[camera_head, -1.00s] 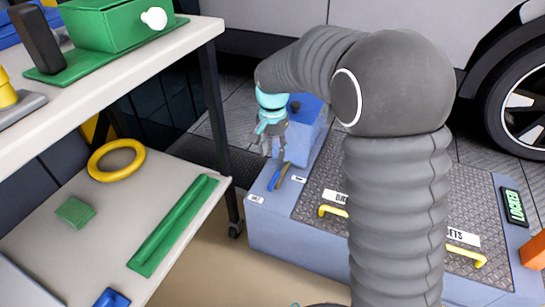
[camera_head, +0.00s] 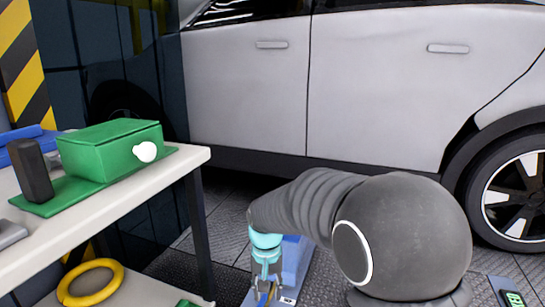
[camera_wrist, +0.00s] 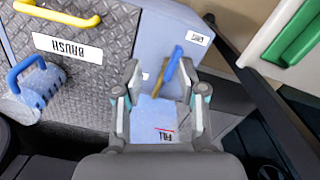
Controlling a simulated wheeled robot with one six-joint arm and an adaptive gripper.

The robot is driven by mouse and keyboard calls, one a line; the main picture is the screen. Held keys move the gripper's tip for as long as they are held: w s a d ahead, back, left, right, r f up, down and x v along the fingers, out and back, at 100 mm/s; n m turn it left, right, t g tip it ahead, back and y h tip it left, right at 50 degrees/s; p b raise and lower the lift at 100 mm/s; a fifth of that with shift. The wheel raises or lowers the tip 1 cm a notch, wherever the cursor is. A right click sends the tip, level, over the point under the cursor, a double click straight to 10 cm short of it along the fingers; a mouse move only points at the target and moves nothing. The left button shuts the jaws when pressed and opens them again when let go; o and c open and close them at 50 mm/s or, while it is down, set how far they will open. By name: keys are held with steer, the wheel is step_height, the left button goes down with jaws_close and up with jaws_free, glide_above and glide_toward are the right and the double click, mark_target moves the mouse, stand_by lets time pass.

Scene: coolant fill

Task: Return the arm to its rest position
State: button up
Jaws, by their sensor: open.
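My gripper (camera_head: 266,287) hangs at the end of my grey arm, low in the head view, with its teal wrist above it. In the wrist view my gripper (camera_wrist: 160,68) has its two fingers spread apart, with nothing held between them. Below and between the fingers lies a pale blue surface with a FILL label (camera_wrist: 165,135). A blue-handled tool (camera_wrist: 173,64) shows beyond the fingertips, apart from them as far as I can tell.
A white shelf bench (camera_head: 120,205) stands at left with a green box (camera_head: 108,150) and a yellow ring (camera_head: 90,283). A car (camera_head: 370,90) fills the back.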

steer(key=s+d+r+t+p, duration=0.2)
steer(key=s+d+r+t, duration=0.1)
steer(key=s+d+r, duration=0.5)
steer(key=s+d+r+t+p, duration=0.2)
steer(key=s+d+r, duration=0.7)
steer(key=s, duration=0.5)
steer(key=shift+s+t, duration=0.15)
steer(key=shift+t, duration=0.25)
